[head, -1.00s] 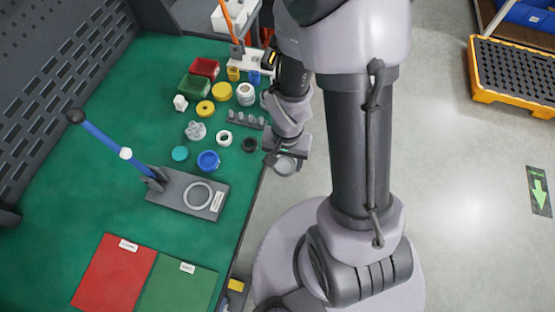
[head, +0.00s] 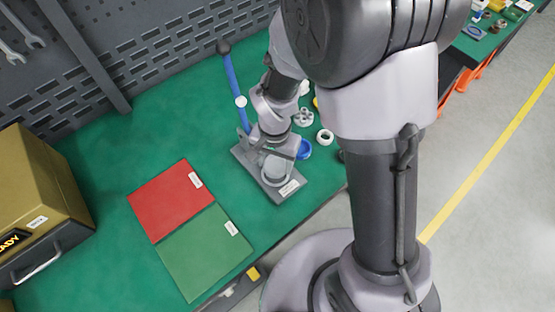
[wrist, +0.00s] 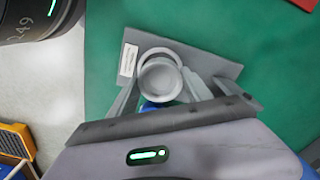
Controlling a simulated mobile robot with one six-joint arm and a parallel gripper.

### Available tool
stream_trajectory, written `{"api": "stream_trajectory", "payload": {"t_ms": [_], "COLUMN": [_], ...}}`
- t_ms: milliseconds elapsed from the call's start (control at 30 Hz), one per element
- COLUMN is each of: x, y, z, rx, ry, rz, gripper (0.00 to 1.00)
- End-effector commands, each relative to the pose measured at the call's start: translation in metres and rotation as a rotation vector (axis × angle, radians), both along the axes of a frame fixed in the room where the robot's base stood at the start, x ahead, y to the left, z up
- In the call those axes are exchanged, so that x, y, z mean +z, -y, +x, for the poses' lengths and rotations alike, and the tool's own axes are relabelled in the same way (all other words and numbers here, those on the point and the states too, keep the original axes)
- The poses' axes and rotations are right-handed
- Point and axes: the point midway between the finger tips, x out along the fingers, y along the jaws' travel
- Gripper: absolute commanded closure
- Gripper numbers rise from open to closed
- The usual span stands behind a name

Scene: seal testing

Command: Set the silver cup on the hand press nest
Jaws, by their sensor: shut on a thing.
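The silver cup (wrist: 160,82) is a round grey cup between my gripper's (wrist: 163,92) two fingers, which are shut on it. It also shows in the head view (head: 276,170), over the hand press base. The hand press has a grey base plate (head: 268,190) with a white label and a blue lever (head: 232,82) with a dark knob. The ring of the nest (wrist: 163,52) shows beyond the cup in the wrist view, partly covered by it. The cup looks slightly offset from the ring. I cannot tell whether it touches the plate.
A red mat (head: 171,200) and a green mat (head: 205,255) lie left of the press. A blue ring part (head: 304,150) and a white ring (head: 325,136) lie close right of it. A yellow box (head: 38,195) stands at the far left.

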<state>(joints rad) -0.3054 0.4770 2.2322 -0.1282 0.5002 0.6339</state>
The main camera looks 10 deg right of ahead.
Motion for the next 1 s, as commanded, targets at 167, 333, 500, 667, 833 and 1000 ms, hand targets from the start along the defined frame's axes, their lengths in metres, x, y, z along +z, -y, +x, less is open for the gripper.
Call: {"api": "stream_trajectory", "payload": {"t_ms": [167,333,500,667,833,1000], "x": [-0.0133,-0.0116,-0.0116,-0.0131,-0.0164,-0.0194], "y": [0.0001,0.0001,0.0002,0.0002,0.0001,0.0001], "z": [0.0001,0.0001,0.0000,-0.0001,-0.0002,-0.0004], "rx": [-0.001,0.000,-0.001,-0.001,0.000,0.000], "ry": [0.000,0.000,0.000,0.000,0.000,0.000], "rz": [0.000,0.000,0.000,0.000,0.000,0.000], "gripper": [0.88,0.88,0.88,0.88,0.88,0.88]}}
